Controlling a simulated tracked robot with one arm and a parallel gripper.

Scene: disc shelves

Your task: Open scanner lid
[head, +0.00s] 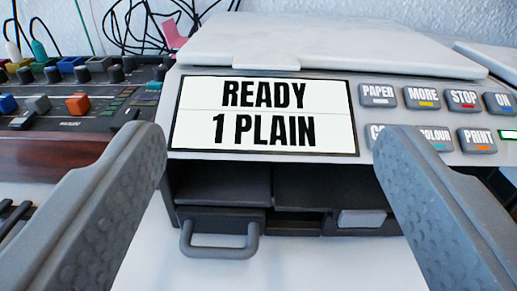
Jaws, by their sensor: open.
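The scanner lid (330,42) is a pale, flat slab on top of the printer, and it lies shut. The printer's front panel (415,152) has a screen (264,115) reading "READY 1 PLAIN" and several labelled buttons to its right. My gripper (272,140) is open and empty. Its two grey fingers frame the lower part of the screen, in front of the printer and below the lid. The right finger covers part of the lower button row. No contact with the lid shows.
A dark paper bay with a grey handle (220,250) sits below the panel. A mixing desk with coloured knobs (78,104) stands close on the left. Black cables (140,25) and a pink piece (181,37) lie behind, near a white wall. Space above the lid looks clear.

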